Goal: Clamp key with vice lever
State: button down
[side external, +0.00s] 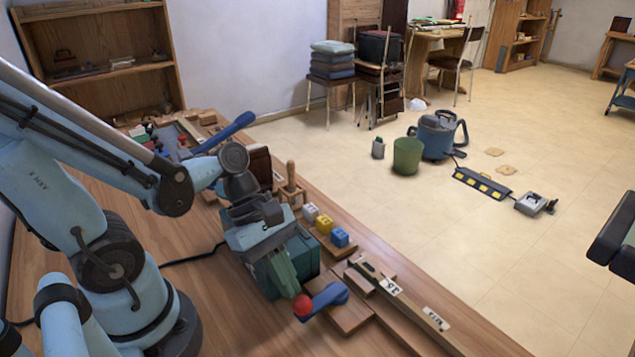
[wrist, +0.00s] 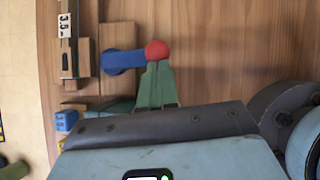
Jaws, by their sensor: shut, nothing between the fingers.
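The vice lever is a blue handle (side external: 328,297) with a red ball knob (side external: 302,306) at its end. In the wrist view the blue handle (wrist: 123,61) lies to the left of the red ball (wrist: 156,50). My gripper (side external: 296,290) has its green fingers closed together and empty, tips right beside the red ball; I cannot tell whether they touch it. The fingers (wrist: 154,68) also show in the wrist view, just below the ball. A wooden key (side external: 369,268) with a "3.5" label lies on wooden blocks beside the lever, and it shows at the upper left of the wrist view (wrist: 69,68).
White, yellow and blue small blocks (side external: 340,237) stand along the bench edge behind the gripper. A wooden-handled tool (side external: 290,180) stands farther back. The wooden bench top (side external: 220,320) is clear in front. The floor (side external: 540,260) lies beyond the right edge.

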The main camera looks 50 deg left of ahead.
jog(key=shift+d, duration=0.1)
dwell(0.3)
jog(key=shift+s+d+n+t, duration=0.1)
jog(key=shift+d+n+t, duration=0.1)
jog(key=shift+n+t, duration=0.15)
